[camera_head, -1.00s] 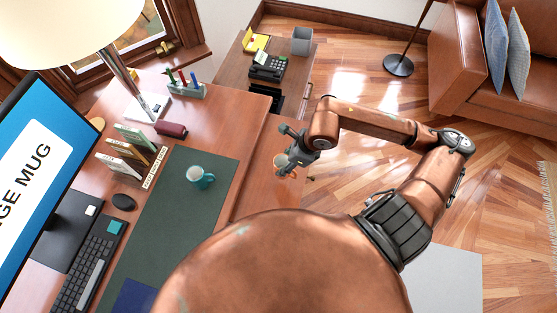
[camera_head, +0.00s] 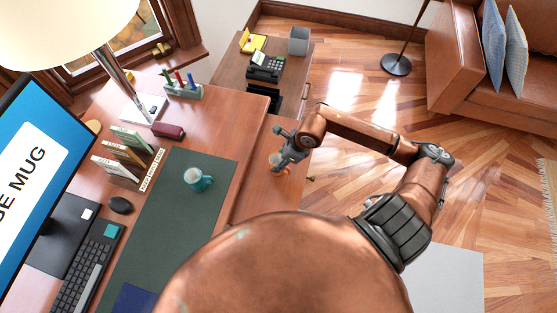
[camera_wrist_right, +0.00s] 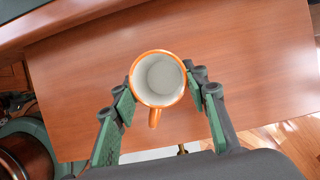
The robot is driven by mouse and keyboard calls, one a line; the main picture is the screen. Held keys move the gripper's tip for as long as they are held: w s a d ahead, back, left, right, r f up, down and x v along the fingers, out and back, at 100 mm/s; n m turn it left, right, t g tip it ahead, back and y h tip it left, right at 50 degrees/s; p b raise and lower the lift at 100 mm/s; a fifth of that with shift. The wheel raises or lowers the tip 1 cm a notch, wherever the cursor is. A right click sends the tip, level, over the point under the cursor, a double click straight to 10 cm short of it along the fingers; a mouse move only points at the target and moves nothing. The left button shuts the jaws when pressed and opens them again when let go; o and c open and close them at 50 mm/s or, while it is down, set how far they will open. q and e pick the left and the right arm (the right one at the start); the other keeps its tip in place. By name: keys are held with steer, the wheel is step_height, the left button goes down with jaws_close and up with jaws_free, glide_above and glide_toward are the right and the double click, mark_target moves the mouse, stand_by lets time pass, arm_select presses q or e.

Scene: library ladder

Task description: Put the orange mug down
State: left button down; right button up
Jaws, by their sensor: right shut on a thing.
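The orange mug (camera_wrist_right: 158,96) is upright between the two green-padded fingers of my right gripper (camera_wrist_right: 161,82) in the right wrist view. Its white inside is empty and its handle points toward the gripper's palm. In the head view the mug (camera_head: 274,161) is small and partly covered by my right gripper (camera_head: 281,153), beside the desk's right edge. A brown wooden surface (camera_wrist_right: 250,80) lies below the mug. Whether the mug touches it cannot be told. My left gripper is not in view.
A teal mug (camera_head: 197,180) stands on the dark green desk mat (camera_head: 165,235). A keyboard (camera_head: 88,268), mouse (camera_head: 121,205) and several books (camera_head: 125,150) are to the left. A phone (camera_head: 266,67) and grey bin (camera_head: 299,41) are on the far cabinet.

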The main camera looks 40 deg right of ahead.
steer(key=shift+f, duration=0.15)
steer(key=o, duration=1.3)
steer(key=shift+d+r, duration=0.1)
steer(key=shift+r, duration=0.35)
steer(key=shift+p+v, duration=0.75)
steer(key=shift+v, duration=5)
steer(key=shift+s, duration=0.15)
